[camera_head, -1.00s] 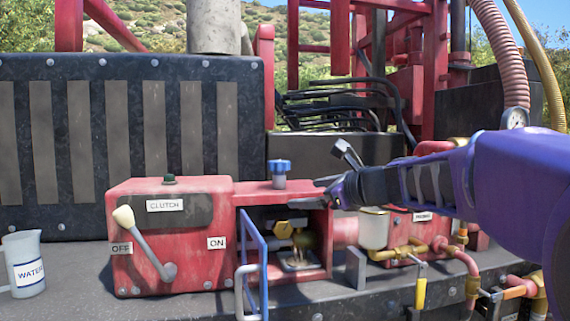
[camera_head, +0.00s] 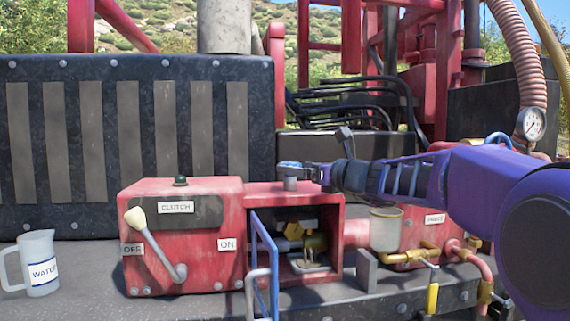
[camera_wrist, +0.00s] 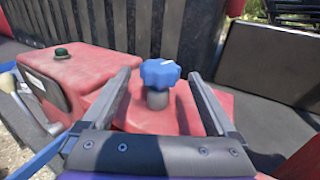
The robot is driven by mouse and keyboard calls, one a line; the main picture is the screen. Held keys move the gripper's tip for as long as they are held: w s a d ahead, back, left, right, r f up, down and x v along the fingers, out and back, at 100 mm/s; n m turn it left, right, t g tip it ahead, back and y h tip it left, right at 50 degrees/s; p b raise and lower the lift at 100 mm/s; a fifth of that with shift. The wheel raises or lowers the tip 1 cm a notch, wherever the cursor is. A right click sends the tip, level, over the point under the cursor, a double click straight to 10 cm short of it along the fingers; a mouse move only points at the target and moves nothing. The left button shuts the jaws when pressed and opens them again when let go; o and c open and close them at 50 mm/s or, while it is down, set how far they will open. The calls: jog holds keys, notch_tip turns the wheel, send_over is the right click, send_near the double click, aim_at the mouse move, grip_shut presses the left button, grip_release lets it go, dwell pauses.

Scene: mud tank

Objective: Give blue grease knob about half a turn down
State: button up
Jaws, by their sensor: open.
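The blue grease knob (camera_wrist: 160,73) is a lobed cap with a white mark on a short grey post, on top of the red housing. In the wrist view it stands between the two fingers of my gripper (camera_wrist: 158,88), with a gap on both sides. In the head view my gripper (camera_head: 304,170) reaches in from the right at the height of the knob (camera_head: 290,166) and partly hides it. My gripper is open, and the fingers do not visibly touch the knob.
The red clutch box (camera_head: 185,250) with a white-tipped lever (camera_head: 155,245) stands left of the knob. A blue-framed door (camera_head: 265,265) hangs open below it. A water jug (camera_head: 38,263) stands far left. A glass cup (camera_head: 386,230) and brass pipes (camera_head: 408,257) lie below my arm.

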jog(key=p+x, duration=0.1)
jog(key=x, duration=0.6)
jog(key=c, duration=1.4)
